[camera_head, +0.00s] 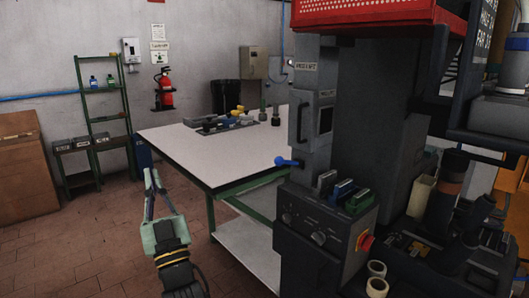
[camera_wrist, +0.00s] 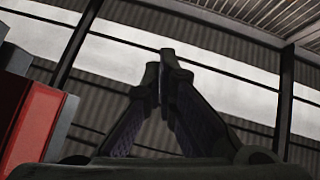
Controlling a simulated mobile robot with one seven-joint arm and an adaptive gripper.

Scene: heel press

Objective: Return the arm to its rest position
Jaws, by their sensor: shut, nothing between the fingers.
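My gripper (camera_head: 150,174) stands upright at the lower left of the head view, its fingers pointing up. It is shut with nothing between the fingers. It is in open air over the floor, to the left of the white table and apart from it. In the wrist view my gripper (camera_wrist: 166,54) shows its two dark fingers meeting at the tips, against the corrugated wall and roof.
The large dark press (camera_head: 357,120) with its control box (camera_head: 313,221) fills the right side. A white-topped table (camera_head: 185,155) stands in the middle. Tiled floor (camera_head: 75,235) is free at lower left.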

